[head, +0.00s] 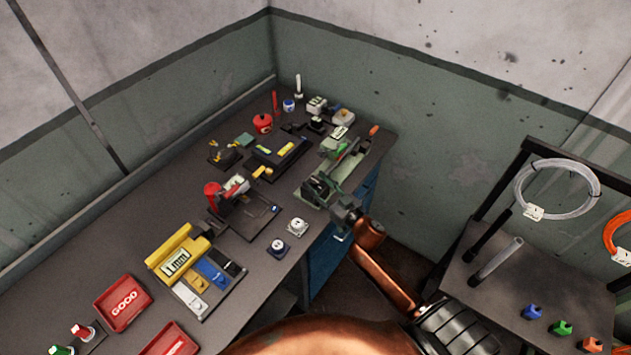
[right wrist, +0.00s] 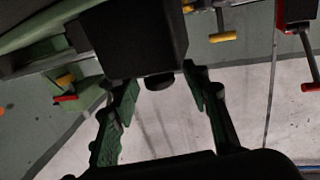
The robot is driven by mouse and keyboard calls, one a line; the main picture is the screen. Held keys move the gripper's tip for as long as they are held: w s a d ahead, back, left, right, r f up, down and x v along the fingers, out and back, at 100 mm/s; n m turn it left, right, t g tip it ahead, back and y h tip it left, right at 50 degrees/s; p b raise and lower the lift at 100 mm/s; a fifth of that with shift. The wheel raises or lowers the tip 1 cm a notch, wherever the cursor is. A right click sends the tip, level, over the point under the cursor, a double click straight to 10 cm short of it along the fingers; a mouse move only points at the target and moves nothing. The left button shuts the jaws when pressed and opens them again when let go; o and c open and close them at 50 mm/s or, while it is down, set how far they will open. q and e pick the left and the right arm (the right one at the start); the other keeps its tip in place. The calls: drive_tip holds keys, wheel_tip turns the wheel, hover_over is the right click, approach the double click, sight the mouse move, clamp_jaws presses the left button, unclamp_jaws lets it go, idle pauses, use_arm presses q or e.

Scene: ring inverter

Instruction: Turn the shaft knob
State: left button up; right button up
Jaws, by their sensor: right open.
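A green bench machine (head: 348,172) stands near the right edge of the workbench. Its near end has a dark block (head: 318,188). My right gripper (head: 343,213) is close to this near end, and my arm reaches up to it from the lower right. In the right wrist view, my right gripper (right wrist: 160,92) is open. A short dark round knob (right wrist: 158,82) sticks out of a dark block (right wrist: 135,38) between the spread fingertips. I see no clear contact. I cannot tell for sure whether this is the shaft knob. My left gripper is not in view.
The workbench (head: 110,265) also holds a red-handled press (head: 228,190), a yellow fixture (head: 180,250), two small dial blocks (head: 287,234) and red trays (head: 123,302). A shelf with wire coils (head: 557,180) stands at right. Floor lies open between bench and shelf.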

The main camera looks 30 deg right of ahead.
drive_tip(key=shift+w, duration=0.55)
clamp_jaws()
